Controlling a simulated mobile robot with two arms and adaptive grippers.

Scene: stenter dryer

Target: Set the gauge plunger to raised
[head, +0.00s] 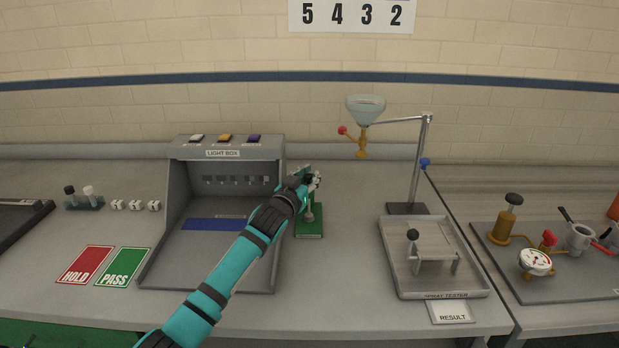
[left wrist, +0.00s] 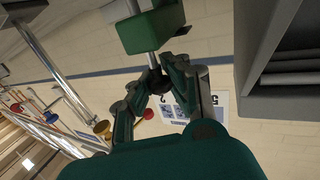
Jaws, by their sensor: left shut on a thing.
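The gauge stands on a green base (head: 310,226) just right of the light box, its upper part mostly hidden by my left gripper (head: 312,182). In the left wrist view, turned round, a green block of the gauge (left wrist: 151,30) shows at the top. A silver plunger rod (left wrist: 151,59) comes out of it and ends in a dark knob between the fingertips of my left gripper (left wrist: 153,88). The fingers are shut on this plunger end. How far the plunger is raised is hard to tell. My right gripper is in neither view.
The light box (head: 222,152) stands close on the left of the gauge. The spray tester tray (head: 436,289) with its stand and funnel (head: 366,108) is to the right. Red HOLD (head: 86,264) and green PASS (head: 124,266) cards lie at left. Bench between gauge and tray is clear.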

